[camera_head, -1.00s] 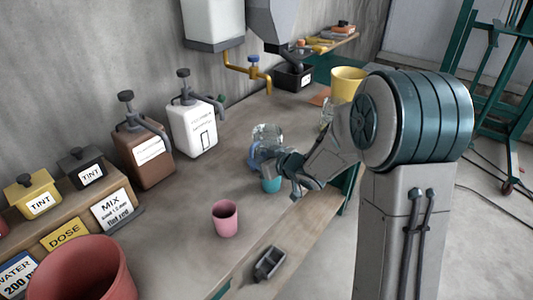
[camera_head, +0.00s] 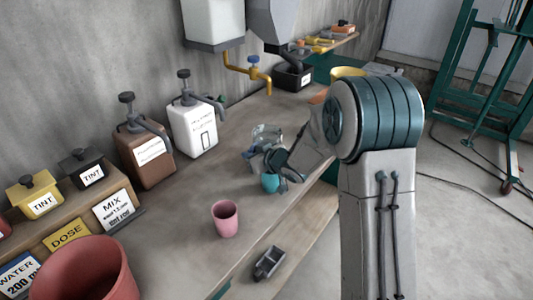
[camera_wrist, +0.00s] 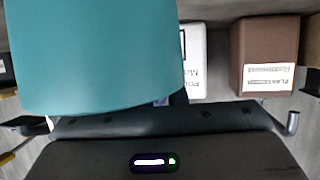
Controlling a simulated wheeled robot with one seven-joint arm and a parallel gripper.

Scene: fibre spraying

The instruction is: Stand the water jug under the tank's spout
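The clear water jug (camera_head: 266,132), with a blue part on its near-left side, stands on the bench. My arm partly hides it. The white tank (camera_head: 212,20) hangs on the wall, and its yellow spout pipe with a blue tap (camera_head: 250,68) is beyond the jug; the jug is not under it. My gripper (camera_head: 275,164) is low over the bench, right at the near side of the jug. A teal cup (camera_head: 270,183) is just below it and fills much of the wrist view (camera_wrist: 95,50). Whether the fingers hold anything is unclear.
A pink cup (camera_head: 225,218) stands nearer on the bench. White (camera_head: 193,128) and brown (camera_head: 146,155) pump containers line the wall. A black bin (camera_head: 292,76) is at the back. A yellow bucket (camera_head: 347,72) is partly behind my arm. Bench between jug and spout looks clear.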

